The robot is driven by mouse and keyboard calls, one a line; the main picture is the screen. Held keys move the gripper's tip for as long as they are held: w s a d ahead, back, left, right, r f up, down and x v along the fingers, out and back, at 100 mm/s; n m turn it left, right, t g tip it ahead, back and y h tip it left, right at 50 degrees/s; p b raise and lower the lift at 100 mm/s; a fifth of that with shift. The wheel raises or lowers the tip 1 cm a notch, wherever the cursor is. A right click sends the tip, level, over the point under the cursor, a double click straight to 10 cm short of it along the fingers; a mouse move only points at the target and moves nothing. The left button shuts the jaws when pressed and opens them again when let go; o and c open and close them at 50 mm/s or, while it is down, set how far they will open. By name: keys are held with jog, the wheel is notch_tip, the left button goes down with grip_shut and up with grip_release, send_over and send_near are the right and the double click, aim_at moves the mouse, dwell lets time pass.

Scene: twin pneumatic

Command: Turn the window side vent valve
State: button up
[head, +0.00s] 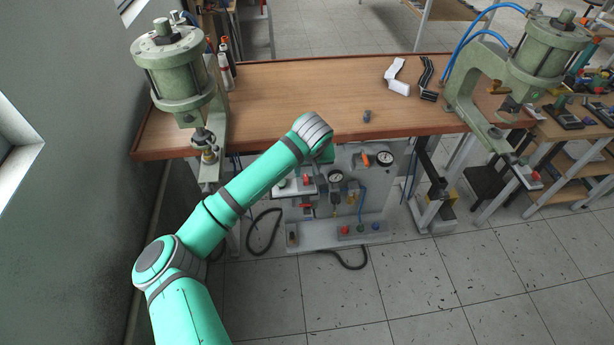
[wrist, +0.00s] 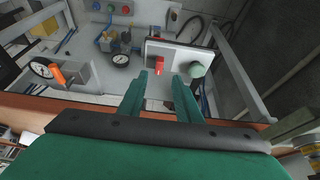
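A red-handled valve (wrist: 160,66) sits on a white panel (wrist: 180,52) under the bench, beside a green knob (wrist: 197,70). In the head view the red handle (head: 306,179) shows on the window side of the equipment, just beyond my arm. An orange lever (wrist: 57,76) by a gauge is on the other side; it also shows in the head view (head: 364,159). I cannot tell for certain which is the named valve. My gripper (wrist: 160,80) is open, its two green fingers apart, with the red handle between their tips in the picture. Contact cannot be told.
The wooden bench top (head: 290,95) overhangs the equipment. Gauges (head: 336,177) (head: 385,158) stand near the valves. A green press (head: 172,70) is at left and another (head: 530,55) at right. A black hose (head: 262,232) lies below.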

aim_at(306, 178)
jog(key=x, duration=0.6)
jog(key=shift+w+f, duration=0.1)
jog(key=shift+f, duration=0.25)
jog(key=shift+c, duration=0.7)
jog(key=shift+w+d, duration=0.1)
grip_shut()
